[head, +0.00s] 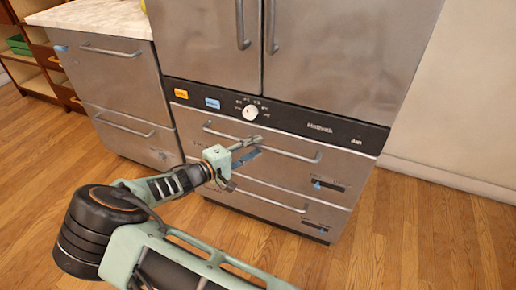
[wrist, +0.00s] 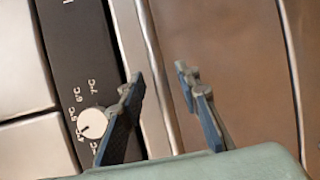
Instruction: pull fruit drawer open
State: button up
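The steel fridge's upper bottom drawer (head: 285,172) is closed, with a long bar handle (head: 300,154) across its front. A lower drawer (head: 268,208) below it is also closed. I cannot read which one is labelled fruit. My gripper (head: 250,149) is in front of the upper drawer, close to its handle. In the wrist view the two fingers (wrist: 160,72) are apart, with a pale metal bar or edge (wrist: 152,45) running behind and between them. I cannot tell whether they are around the handle. Nothing is visibly gripped.
A dark control panel (head: 290,117) with a white knob (head: 250,112) sits just above the upper drawer; the knob also shows in the wrist view (wrist: 92,123). Steel drawers under a counter (head: 95,18) stand at left. The wooden floor (head: 400,235) is clear in front and right.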

jog(key=shift+x, duration=1.1)
grip_shut()
